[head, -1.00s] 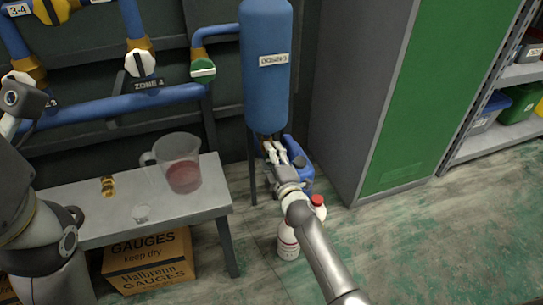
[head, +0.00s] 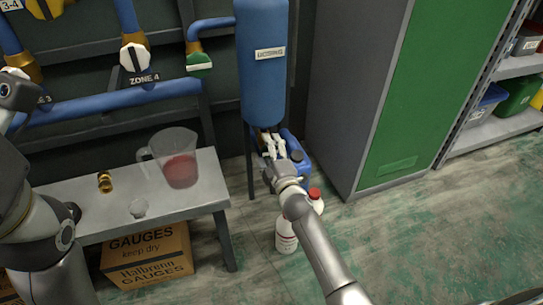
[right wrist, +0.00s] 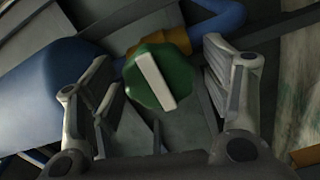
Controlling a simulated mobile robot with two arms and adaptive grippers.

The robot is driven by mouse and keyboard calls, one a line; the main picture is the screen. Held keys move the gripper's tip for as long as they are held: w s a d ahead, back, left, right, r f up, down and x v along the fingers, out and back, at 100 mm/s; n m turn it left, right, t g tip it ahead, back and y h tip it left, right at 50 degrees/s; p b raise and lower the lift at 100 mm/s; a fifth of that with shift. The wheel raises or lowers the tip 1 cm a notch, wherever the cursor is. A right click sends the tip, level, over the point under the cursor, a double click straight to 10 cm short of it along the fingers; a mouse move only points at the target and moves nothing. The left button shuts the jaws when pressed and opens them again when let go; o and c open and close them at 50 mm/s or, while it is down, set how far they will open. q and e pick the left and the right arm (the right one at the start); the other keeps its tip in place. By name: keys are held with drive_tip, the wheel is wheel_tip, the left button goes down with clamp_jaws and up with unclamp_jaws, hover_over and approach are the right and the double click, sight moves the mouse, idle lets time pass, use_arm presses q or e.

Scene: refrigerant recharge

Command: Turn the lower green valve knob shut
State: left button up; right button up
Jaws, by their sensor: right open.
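The lower green valve knob (right wrist: 158,78), with a white bar across its face, shows in the right wrist view on a brass fitting and blue pipe. My right gripper (right wrist: 160,85) is open, with one finger on each side of the knob and a gap to it on both sides. In the head view my right gripper (head: 268,138) is just under the blue tank (head: 262,85), and the lower knob cannot be made out there. Another green knob (head: 199,66) sits higher, left of the tank. My left arm shows at the left edge, but its fingers do not.
A blue container (head: 299,160) and a white bottle with red cap (head: 286,238) stand by my right arm. A green-doored cabinet (head: 400,120) is right.

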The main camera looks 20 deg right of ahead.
drive_tip(key=s, duration=1.2)
drive_tip(key=shift+d, duration=0.2)
